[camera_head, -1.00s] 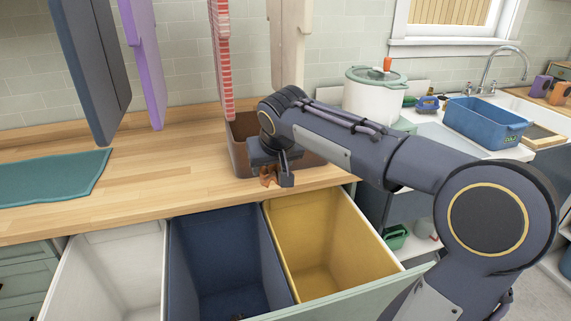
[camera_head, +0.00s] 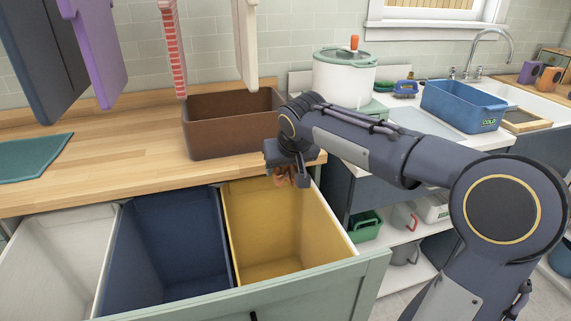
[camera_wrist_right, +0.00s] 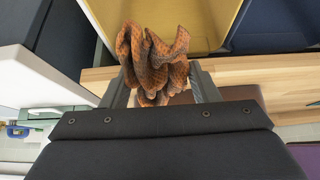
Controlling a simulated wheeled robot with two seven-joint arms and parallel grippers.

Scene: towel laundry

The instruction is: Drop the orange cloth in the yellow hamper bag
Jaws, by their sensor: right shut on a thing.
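My right gripper (camera_head: 293,183) is shut on the crumpled orange cloth (camera_head: 281,177), at the counter's front edge by the back right of the yellow hamper bag (camera_head: 290,262). In the right wrist view the cloth (camera_wrist_right: 153,58) is bunched between the two fingers, with dark spots on it. The yellow bag (camera_wrist_right: 190,18) shows behind it in that view. The yellow bag is open at the top and looks empty, in the right part of a pulled-out drawer. My left gripper is not in view.
A blue bag (camera_head: 170,250) and a white bag (camera_head: 55,260) stand left of the yellow one. The green drawer front (camera_head: 340,281) borders them. A brown bin (camera_head: 215,135) stands on the wooden counter behind.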

